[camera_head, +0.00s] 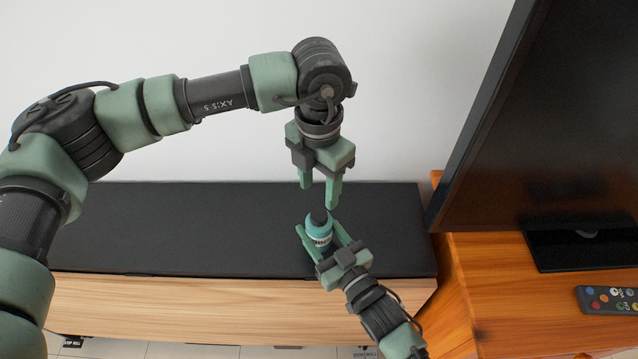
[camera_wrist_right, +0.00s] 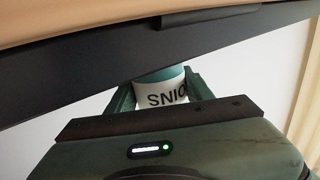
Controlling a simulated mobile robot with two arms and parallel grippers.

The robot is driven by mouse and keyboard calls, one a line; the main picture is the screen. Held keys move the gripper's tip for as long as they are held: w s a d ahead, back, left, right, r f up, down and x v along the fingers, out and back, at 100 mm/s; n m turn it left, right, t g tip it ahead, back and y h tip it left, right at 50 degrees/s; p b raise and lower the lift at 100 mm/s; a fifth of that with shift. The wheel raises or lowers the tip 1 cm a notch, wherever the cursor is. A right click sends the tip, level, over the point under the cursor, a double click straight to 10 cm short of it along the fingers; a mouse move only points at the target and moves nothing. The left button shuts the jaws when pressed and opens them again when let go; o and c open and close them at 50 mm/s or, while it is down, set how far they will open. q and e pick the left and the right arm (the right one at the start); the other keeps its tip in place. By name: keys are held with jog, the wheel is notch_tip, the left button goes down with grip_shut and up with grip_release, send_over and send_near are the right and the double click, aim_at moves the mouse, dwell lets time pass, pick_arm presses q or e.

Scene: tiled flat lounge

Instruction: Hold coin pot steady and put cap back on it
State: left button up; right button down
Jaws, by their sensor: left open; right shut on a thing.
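The coin pot (camera_head: 319,232) is teal with a white lettered band. It stands over the black cabinet top, below my left gripper in the head view. My right gripper (camera_head: 318,227) is shut on it, one finger on each side. In the right wrist view the pot (camera_wrist_right: 161,92) shows its white band and letters between the fingers. A dark shape tops the pot in the head view; I cannot tell whether it is the cap or the open mouth. My left gripper (camera_head: 319,191) is open, pointing down just above the pot, with nothing seen between its fingers.
The long low cabinet (camera_head: 180,225) has a black top, clear to the left of the pot. On the right, a wooden stand (camera_head: 490,285) holds a large dark screen (camera_head: 560,120) and a remote control (camera_head: 612,300). A white wall is behind.

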aim_at(319, 214)
pick_arm(q)
jog(key=shift+f, duration=4.05)
grip_shut()
jog(key=m, duration=0.4)
jog(key=shift+m, duration=0.3)
jog(key=m, duration=0.3)
jog(key=shift+m, duration=0.3)
jog(key=shift+o, duration=0.5)
grip_release()
